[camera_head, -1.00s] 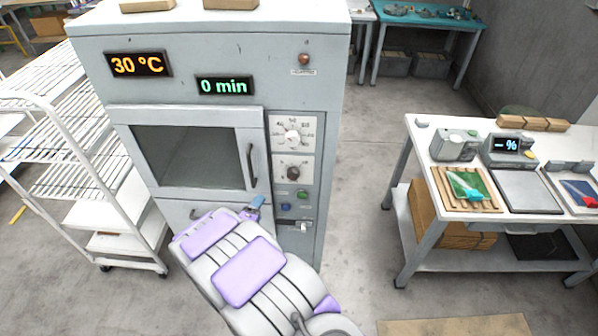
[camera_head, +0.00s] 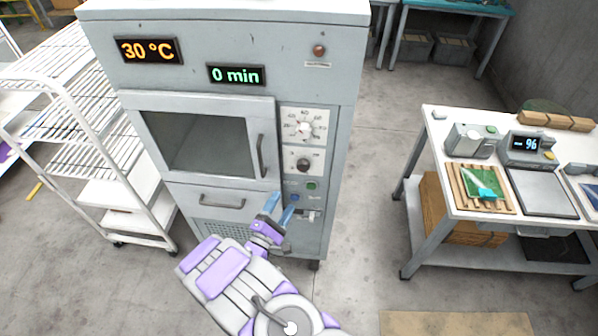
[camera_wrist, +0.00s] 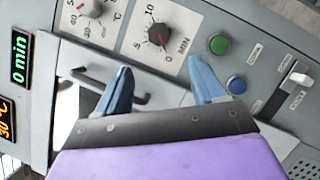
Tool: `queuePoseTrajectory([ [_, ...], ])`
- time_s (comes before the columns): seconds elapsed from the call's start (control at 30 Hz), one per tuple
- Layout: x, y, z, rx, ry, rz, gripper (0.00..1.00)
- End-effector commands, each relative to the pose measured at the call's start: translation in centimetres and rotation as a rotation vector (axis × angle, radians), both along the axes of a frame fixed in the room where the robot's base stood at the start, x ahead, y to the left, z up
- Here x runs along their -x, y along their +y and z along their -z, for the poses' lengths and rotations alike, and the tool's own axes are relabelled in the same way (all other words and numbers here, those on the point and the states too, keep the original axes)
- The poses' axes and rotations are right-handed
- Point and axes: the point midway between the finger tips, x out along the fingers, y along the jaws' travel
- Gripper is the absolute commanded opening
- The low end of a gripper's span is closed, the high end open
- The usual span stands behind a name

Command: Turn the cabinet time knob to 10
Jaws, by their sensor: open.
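The grey cabinet (camera_head: 240,90) has a time display (camera_head: 236,75) reading 0 min. Its dark time knob (camera_head: 303,165) sits on a white dial plate below the white temperature knob (camera_head: 304,127). In the wrist view the time knob (camera_wrist: 158,34) has a red pointer near the 0 mark, beside the label MIN. My gripper (camera_head: 281,205) is open and empty, below the time knob in the head view. Its blue fingers (camera_wrist: 160,72) are spread apart in the wrist view, with the time knob beyond the gap between them, not touched.
A green button (camera_wrist: 220,44) and a blue button (camera_wrist: 236,85) lie close by the right finger, with a toggle switch (camera_wrist: 299,78) further right. The door handle (camera_head: 260,156) stands left of the dials. A wire rack (camera_head: 60,90) is at left, a worktable (camera_head: 450,205) at right.

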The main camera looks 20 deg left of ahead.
Motion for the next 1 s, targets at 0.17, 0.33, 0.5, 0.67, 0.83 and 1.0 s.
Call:
queuePoseTrajectory([
  [0.17, -3.5, -0.5, -0.7, -0.003, -0.001, 0.004, 0.69],
  [0.33, -6.7, -0.8, -1.5, -0.005, -0.003, 0.005, 0.69],
  [0.5, -9.7, -1.1, -2.1, -0.003, -0.004, 0.004, 0.69],
  [0.67, -11.5, -1.2, -2.5, -0.002, -0.002, 0.002, 0.69],
  [0.83, -12.5, -1.2, -2.7, 0.0, 0.0, 0.0, 0.69],
  [1.0, -12.6, -1.2, -2.7, 0.0, -0.001, 0.0, 0.69],
])
